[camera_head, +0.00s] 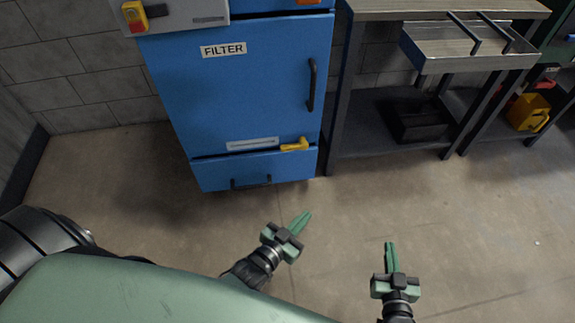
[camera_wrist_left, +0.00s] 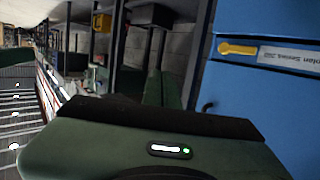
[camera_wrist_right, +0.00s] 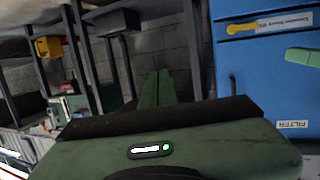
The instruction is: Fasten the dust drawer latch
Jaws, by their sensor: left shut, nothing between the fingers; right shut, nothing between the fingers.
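The dust drawer (camera_head: 252,170) is the low blue front with a black bar handle at the foot of the blue filter cabinet (camera_head: 240,90). The yellow latch (camera_head: 295,145) sits above the drawer's right part, its lever lying roughly sideways. The latch also shows in the left wrist view (camera_wrist_left: 238,47) and in the right wrist view (camera_wrist_right: 242,28). My left gripper (camera_head: 307,214) is shut and empty, in front of and below the drawer. My right gripper (camera_head: 390,245) is shut and empty, further right. Both are well apart from the latch.
A workbench (camera_head: 440,10) with a tray (camera_head: 465,45) stands right of the cabinet, with a black bin (camera_head: 415,120) on its lower shelf. A yellow container (camera_head: 527,112) is further right. A wall is behind; the floor before the cabinet is clear.

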